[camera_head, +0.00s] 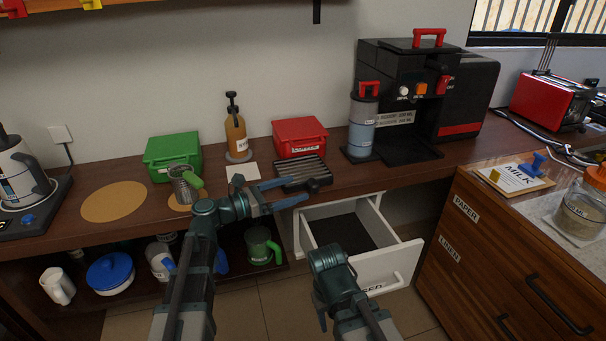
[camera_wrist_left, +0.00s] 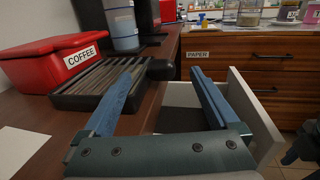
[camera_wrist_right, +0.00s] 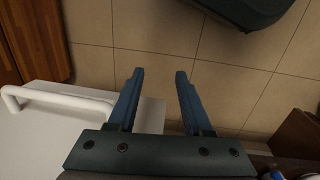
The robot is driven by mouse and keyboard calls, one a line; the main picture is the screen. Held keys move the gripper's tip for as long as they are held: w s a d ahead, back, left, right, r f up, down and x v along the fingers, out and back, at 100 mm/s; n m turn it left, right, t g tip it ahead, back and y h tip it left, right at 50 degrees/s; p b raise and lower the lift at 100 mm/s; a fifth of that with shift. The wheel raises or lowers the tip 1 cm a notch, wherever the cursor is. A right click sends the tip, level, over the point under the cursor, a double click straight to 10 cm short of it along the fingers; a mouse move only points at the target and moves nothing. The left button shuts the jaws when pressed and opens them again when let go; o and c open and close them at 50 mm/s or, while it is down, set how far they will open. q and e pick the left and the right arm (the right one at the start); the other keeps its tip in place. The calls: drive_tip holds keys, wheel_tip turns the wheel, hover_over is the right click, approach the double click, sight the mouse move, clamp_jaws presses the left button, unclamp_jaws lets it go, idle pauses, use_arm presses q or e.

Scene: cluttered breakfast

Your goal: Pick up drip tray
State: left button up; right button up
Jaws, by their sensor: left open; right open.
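The drip tray (camera_head: 303,170) is a dark slatted rectangular tray lying flat on the counter in front of the red coffee box. In the left wrist view the tray (camera_wrist_left: 98,84) lies ahead and to the left, with its round black knob (camera_wrist_left: 160,69) at the counter edge side. My left gripper (camera_head: 294,191) is open and empty, just in front of the tray. In its wrist view the knob lies between the lines of the two fingers, beyond the tips. My right gripper (camera_wrist_right: 158,75) is open and empty, low over the floor beside the open drawer.
The red coffee box (camera_head: 299,136) stands behind the tray. A white open drawer (camera_head: 385,266) juts out below the counter. The coffee machine (camera_head: 472,90) and a grey-blue canister (camera_head: 362,122) stand right of the tray. A white card (camera_head: 242,171) lies at its left.

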sight(308, 184)
use_arm(q)
drive_tip(key=shift+w+d, duration=0.2)
drive_tip(key=shift+d, duration=0.15)
drive_tip(key=shift+d, duration=0.1)
drive_tip(key=x, duration=0.5)
drive_tip(key=shift+w+d, duration=0.15)
clamp_jaws()
